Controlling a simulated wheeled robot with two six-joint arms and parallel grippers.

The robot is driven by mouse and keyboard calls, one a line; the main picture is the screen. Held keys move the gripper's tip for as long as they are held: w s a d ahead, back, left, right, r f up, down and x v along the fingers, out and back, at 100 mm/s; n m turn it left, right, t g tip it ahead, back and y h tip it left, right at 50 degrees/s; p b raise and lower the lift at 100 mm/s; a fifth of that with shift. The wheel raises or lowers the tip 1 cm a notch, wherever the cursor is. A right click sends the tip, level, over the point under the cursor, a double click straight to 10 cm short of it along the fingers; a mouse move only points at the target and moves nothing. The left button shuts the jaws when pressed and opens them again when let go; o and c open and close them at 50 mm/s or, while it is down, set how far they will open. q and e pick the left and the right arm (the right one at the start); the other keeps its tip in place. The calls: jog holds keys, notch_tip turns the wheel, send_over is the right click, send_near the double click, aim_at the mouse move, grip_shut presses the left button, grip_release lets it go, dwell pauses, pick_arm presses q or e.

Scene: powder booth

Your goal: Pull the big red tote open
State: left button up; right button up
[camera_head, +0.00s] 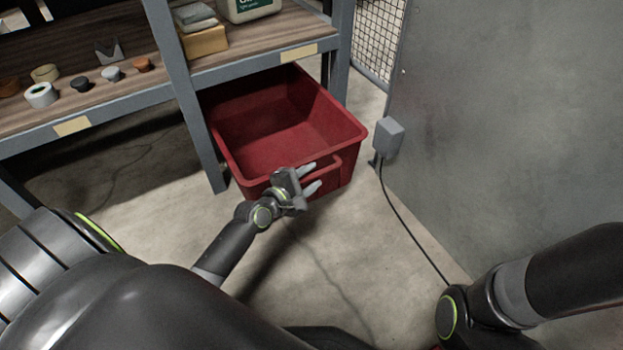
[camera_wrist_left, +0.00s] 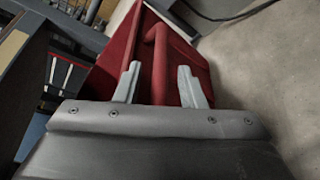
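The big red tote (camera_head: 285,130) stands on the floor, its back part under the shelf and its front sticking out. It looks empty. A red bar handle (camera_head: 328,172) runs along its front. My left gripper (camera_head: 315,175) is at this handle, with its two pale fingers apart. In the left wrist view, the handle bar (camera_wrist_left: 158,62) lies between the open fingers (camera_wrist_left: 160,80), with gaps showing on both sides. The tote's wall (camera_wrist_left: 118,68) shows beyond the fingers. My right gripper is outside both views; only part of my right arm shows.
The shelf (camera_head: 140,92) bears tape rolls, small cups and boxes. Its metal post (camera_head: 185,90) stands at the tote's left side. A grey box (camera_head: 388,137) with a cable sits by the grey panel (camera_head: 510,120) on the right.

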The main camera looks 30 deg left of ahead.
pick_arm(q)
jog(key=shift+w, duration=0.3)
jog(key=shift+c, duration=0.5)
grip_shut()
jog(key=shift+d, duration=0.1)
